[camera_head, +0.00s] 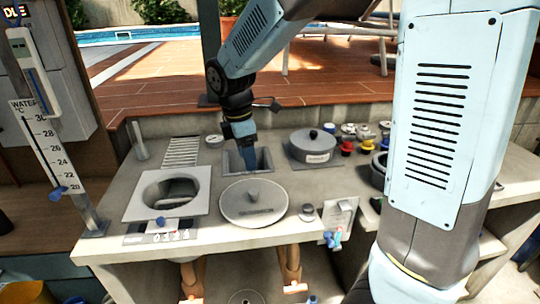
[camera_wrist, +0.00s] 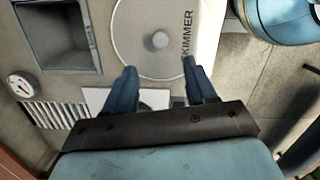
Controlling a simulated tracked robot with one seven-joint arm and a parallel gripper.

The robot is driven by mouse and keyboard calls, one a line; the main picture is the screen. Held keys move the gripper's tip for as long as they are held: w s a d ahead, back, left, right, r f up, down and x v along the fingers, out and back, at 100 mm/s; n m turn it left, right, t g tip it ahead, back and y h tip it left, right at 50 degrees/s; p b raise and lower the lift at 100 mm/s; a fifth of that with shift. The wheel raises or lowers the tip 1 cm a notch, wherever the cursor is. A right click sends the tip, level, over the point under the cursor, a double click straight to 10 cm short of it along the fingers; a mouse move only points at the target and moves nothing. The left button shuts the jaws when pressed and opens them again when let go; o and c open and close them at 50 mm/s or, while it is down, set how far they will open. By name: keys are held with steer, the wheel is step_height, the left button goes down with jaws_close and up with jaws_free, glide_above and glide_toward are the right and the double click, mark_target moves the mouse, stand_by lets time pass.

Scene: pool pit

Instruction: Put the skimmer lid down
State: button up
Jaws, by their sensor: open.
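The round grey skimmer lid (camera_head: 253,207) has a small central knob and lies flat on the counter, right of the skimmer opening. In the wrist view the lid (camera_wrist: 135,45) is marked SKIMMER, and its knob shows just beyond the fingertips. The white square skimmer frame (camera_head: 137,208) has an uncovered round hole with something dark inside. My gripper (camera_head: 252,170) points down behind the lid, apart from its knob. In the wrist view the gripper (camera_wrist: 159,68) has its two blue fingers spread, with nothing between them.
A square recess (camera_head: 234,160) lies behind the lid. A grille (camera_head: 182,151) and a gauge (camera_head: 214,140) are at back left. A lidded grey pot (camera_head: 312,150), coloured caps (camera_head: 347,148) and a tagged card (camera_head: 341,212) are to the right. A water thermometer (camera_head: 50,145) stands at left.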

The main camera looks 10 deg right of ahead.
steer(key=s+d+r+m+t, duration=0.2)
steer(key=s+d+r+m, duration=0.4)
steer(key=s+d+m, duration=0.2)
steer(key=s+d+r+m+t+y, duration=0.1)
steer(key=s+d+r+m+t, duration=0.2)
steer(key=s+d+m, duration=0.6)
steer(key=shift+d+r+m, duration=0.2)
steer(key=shift+r+m, duration=1.15)
steer(key=shift+m, duration=0.05)
